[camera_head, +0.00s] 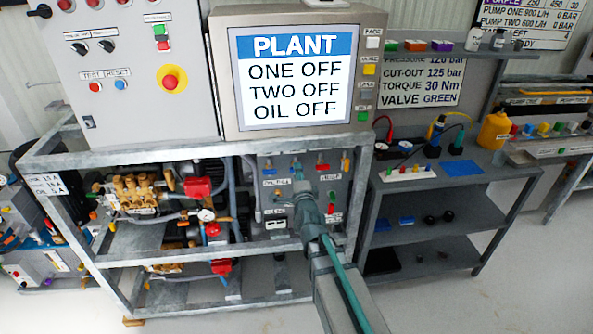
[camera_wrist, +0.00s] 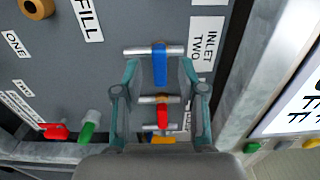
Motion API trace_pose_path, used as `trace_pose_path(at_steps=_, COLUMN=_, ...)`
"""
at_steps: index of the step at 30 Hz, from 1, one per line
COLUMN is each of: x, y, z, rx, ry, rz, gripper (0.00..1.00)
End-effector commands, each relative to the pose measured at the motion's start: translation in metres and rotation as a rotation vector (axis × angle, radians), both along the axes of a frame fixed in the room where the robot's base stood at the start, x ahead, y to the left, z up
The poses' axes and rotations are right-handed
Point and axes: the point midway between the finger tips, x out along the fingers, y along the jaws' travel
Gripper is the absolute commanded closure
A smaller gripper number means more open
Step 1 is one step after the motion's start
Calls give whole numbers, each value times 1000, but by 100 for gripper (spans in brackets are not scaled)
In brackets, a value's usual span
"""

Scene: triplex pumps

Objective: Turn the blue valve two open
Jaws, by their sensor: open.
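The blue valve (camera_wrist: 160,65) shows at the top centre of the wrist view, beside the label "INLET TWO" (camera_wrist: 205,45). Its lever lies across a short silver pipe in that view. My gripper (camera_wrist: 162,72) is open, with one teal finger on each side of the blue lever's near end. I see no clear contact, and cannot tell how far the tips are from the panel. In the head view my gripper (camera_head: 305,202) is in front of the grey valve panel (camera_head: 255,210), just below the blue valve (camera_head: 297,169).
A red valve (camera_wrist: 162,115) and a yellow valve (camera_wrist: 162,140) sit near the blue one, seen between my fingers. A green valve (camera_wrist: 88,127) and another red one (camera_wrist: 55,131) are to the left. The plant screen (camera_head: 292,77) reads ONE OFF, TWO OFF, OIL OFF.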

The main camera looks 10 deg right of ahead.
Motion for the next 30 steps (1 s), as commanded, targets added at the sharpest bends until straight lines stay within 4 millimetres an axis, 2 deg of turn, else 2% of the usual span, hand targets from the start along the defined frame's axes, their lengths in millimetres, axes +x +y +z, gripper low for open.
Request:
trace_pose_path(at_steps=1, x=10, y=0, z=1, rx=0, ry=0, rz=0, gripper=59)
trace_pose_path(at_steps=6, x=24, y=-1, z=0, rx=0, ry=0, rz=0, gripper=59)
trace_pose_path(at_steps=17, x=27, y=-1, z=-1, rx=0, ry=0, rz=0, gripper=59)
trace_pose_path(at_steps=18, x=27, y=-1, z=-1, rx=0, ry=0, rz=0, gripper=61)
trace_pose_path(at_steps=20, x=27, y=-1, z=-1, rx=0, ry=0, rz=0, gripper=71)
trace_pose_path(at_steps=25, x=27, y=-1, z=0, rx=0, ry=0, rz=0, gripper=99)
trace_pose_path(at_steps=30, x=27, y=-1, z=0, rx=0, ry=0, rz=0, gripper=100)
